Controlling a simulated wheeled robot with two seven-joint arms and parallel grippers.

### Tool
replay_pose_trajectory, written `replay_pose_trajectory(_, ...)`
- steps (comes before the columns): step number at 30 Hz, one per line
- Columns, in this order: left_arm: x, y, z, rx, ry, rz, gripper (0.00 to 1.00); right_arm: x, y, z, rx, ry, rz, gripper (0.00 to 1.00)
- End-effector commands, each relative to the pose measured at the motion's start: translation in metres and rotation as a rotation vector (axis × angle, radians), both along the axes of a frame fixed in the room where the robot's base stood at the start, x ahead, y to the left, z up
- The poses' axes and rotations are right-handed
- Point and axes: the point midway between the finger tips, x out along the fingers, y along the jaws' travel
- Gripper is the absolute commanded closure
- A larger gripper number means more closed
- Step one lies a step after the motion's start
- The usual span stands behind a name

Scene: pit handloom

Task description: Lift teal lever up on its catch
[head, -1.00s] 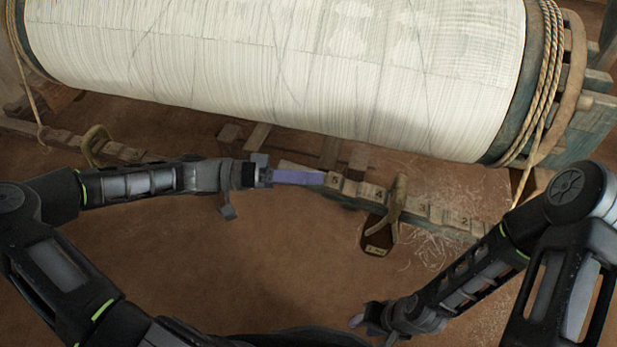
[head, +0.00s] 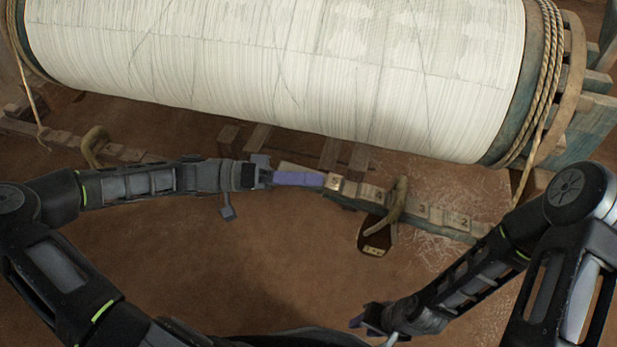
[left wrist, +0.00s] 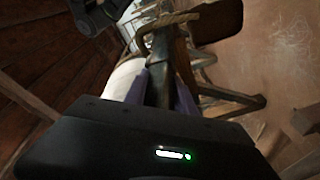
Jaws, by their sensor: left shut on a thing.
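My left gripper (head: 298,178) is at the numbered wooden rail, left of a curved wooden hook (head: 400,200). In the left wrist view its purple fingers (left wrist: 162,88) close on a dark bar, which I take as the teal lever (left wrist: 160,70); its teal colour does not show there. The bar runs away from the fingers toward a tan curved piece (left wrist: 165,24). In the head view the gripped part is hidden by the fingers. My right gripper (head: 358,320) is low in the head view, away from the rail, its jaw opening not clear.
A large roller of white warp (head: 280,70) spans the top, with rope (head: 545,80) wound at its right end. The wooden rail (head: 440,213) carries numbered blocks. A dark labelled plate (head: 374,246) sits below the hook. Another hook (head: 95,145) stands left. Bare earthen floor lies in front.

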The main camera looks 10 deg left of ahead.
Motion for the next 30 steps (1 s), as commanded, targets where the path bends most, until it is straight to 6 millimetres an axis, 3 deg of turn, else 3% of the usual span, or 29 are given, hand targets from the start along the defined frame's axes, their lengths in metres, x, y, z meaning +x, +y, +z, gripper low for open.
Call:
replay_pose_trajectory(23, 0.000, 0.000, 0.000, 0.001, 0.000, 0.001, 1.00, 0.000, 0.000, 0.000, 0.000, 0.000, 0.000, 0.64)
replay_pose_trajectory(30, 0.000, 0.002, -0.014, -0.027, 0.003, 0.000, 1.00, 0.000, 0.000, 0.000, 0.000, 0.000, 0.000, 0.64)
